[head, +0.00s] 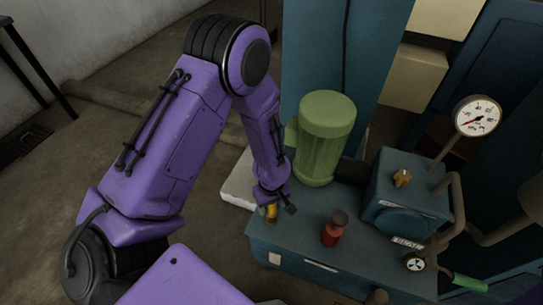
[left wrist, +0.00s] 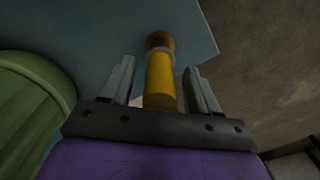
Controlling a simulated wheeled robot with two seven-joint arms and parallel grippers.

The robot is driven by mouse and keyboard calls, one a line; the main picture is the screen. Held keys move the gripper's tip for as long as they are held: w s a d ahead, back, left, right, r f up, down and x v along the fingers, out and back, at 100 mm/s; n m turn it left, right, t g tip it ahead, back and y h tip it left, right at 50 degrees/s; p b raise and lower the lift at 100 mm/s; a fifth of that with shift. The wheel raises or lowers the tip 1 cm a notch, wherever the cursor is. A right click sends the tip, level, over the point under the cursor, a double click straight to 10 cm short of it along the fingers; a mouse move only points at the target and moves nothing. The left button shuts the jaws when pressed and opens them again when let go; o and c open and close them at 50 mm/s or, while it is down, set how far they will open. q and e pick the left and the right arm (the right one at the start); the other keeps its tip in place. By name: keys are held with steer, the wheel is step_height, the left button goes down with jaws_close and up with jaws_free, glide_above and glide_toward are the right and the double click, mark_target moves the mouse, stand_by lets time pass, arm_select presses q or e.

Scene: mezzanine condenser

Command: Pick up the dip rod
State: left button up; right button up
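A yellow upright cylinder with a brownish top, which looks like the dip rod's handle (head: 271,211), stands at the left corner of the blue-grey machine top. In the left wrist view the yellow handle (left wrist: 160,82) rises between the two grey fingers of my left gripper (left wrist: 161,85), with a gap visible on each side. The left gripper (head: 277,204) is open around or just beside the handle in the head view, and partly covers it. The handle's lower part is hidden. My right gripper is not in view.
A green motor (head: 325,140) stands close behind the left gripper. A red bottle with a dark cap (head: 332,231) stands to the right on the machine top (head: 300,243). Further right are a blue pump block (head: 405,190), a pressure gauge (head: 478,115) and a green-handled valve (head: 470,283).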

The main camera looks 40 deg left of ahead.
arm_select(q)
jaws_close()
steer(key=shift+r, duration=0.15)
step_height(320, 180, up, 20)
steer(key=p, duration=0.8)
steer(key=shift+r, duration=0.25)
stand_by(0.4)
